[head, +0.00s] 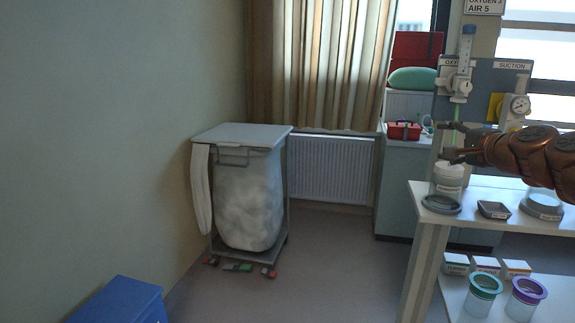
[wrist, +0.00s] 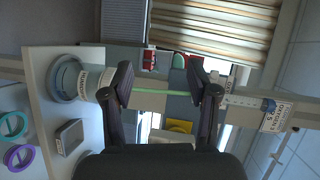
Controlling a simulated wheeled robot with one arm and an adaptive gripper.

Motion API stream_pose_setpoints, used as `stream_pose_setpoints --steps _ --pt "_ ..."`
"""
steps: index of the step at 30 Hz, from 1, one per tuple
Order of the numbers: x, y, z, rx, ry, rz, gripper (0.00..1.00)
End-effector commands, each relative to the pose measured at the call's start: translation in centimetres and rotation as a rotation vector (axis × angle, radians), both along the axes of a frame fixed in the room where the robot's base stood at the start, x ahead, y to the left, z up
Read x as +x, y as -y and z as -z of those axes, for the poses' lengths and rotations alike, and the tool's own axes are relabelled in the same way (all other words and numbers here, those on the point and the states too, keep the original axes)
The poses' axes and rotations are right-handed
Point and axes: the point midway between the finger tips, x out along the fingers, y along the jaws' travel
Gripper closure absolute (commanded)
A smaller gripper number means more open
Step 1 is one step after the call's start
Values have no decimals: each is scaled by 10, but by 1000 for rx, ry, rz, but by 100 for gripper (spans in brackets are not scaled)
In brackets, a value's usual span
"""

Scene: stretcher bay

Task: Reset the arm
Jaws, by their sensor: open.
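My arm reaches in from the right edge in the head view, copper-brown and held level above the white shelf top (head: 478,195). My gripper (head: 446,142) points left, open, above a white-lidded canister (head: 448,177). In the wrist view my gripper (wrist: 160,80) shows its two dark fingers spread apart with nothing held. A thin green tube (wrist: 150,91) runs across the view between the fingertips, from the canister (wrist: 93,83) toward the flowmeter. I cannot tell how far the tube is from the fingers.
A wall panel (head: 490,85) with oxygen and suction gauges stands behind my gripper. A grey tray (head: 494,210) and round holders sit on the shelf top. A lidded linen cart (head: 240,133) stands left, a blue box (head: 118,300) at front left. The middle floor is clear.

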Motion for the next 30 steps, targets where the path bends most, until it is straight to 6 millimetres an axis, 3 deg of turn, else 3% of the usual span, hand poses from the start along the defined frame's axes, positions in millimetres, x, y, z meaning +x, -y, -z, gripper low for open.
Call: stream_pose_setpoints --steps 1,6,11,15,18,22,25,30 --pt "-2 -34 3 -47 -32 -65 41" --pt "-23 -132 32 -219 -149 -277 41" --pt "-64 -210 74 -397 -278 -476 41" --pt "-115 -260 122 -556 -414 -650 41" --pt "-161 -282 159 -664 -524 -772 41" --pt "-225 -292 205 -793 -680 -916 41" --pt "-279 -287 237 -875 -815 -1019 41" --pt "-358 -265 271 -963 -1016 -1149 41"
